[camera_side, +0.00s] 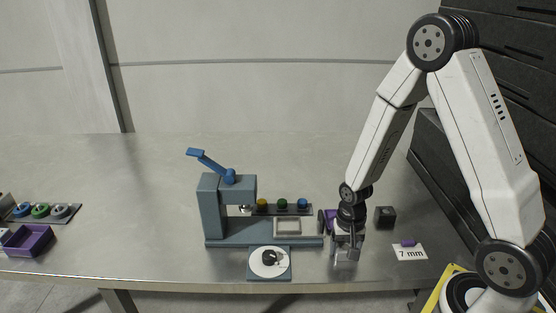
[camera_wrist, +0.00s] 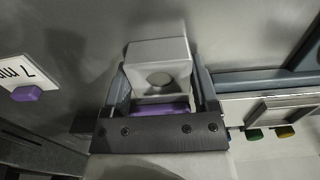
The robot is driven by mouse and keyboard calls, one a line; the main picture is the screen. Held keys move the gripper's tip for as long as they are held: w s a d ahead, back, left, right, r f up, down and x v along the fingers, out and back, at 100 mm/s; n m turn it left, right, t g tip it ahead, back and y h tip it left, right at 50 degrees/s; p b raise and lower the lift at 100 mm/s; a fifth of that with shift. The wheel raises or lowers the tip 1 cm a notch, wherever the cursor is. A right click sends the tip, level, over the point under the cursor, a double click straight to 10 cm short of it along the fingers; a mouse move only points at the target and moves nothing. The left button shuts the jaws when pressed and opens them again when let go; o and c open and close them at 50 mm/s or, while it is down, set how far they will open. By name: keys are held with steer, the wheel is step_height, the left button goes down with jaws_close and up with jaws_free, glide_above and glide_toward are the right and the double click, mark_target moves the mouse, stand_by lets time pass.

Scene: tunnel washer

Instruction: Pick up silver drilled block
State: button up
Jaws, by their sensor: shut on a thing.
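The silver drilled block (camera_wrist: 152,52) is a pale grey block with a round hole in the face toward the wrist camera. It sits between the two fingers of my gripper (camera_wrist: 160,88), which is shut on it. In the side view my gripper (camera_side: 347,243) points down at the front of the table, right of the blue-grey press, and the block (camera_side: 345,256) shows at the fingertips. I cannot tell whether the block touches the table. A purple strip (camera_wrist: 160,107) shows between the fingers near the gripper's body.
The blue-grey press (camera_side: 211,212) has a light square tray (camera_side: 287,227) on its base and a round white disc (camera_side: 268,262) in front. Coloured knobs (camera_side: 283,204) stand behind. A dark block (camera_side: 385,216) and a "7 mm" card (camera_side: 410,253) lie right. A purple bin (camera_side: 27,240) stands far left.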

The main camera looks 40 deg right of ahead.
mark_target(345, 247)
steer(key=shift+r, duration=0.1)
step_height(345, 247, up, 10)
stand_by(0.9)
steer(key=shift+w, duration=0.1)
stand_by(0.5)
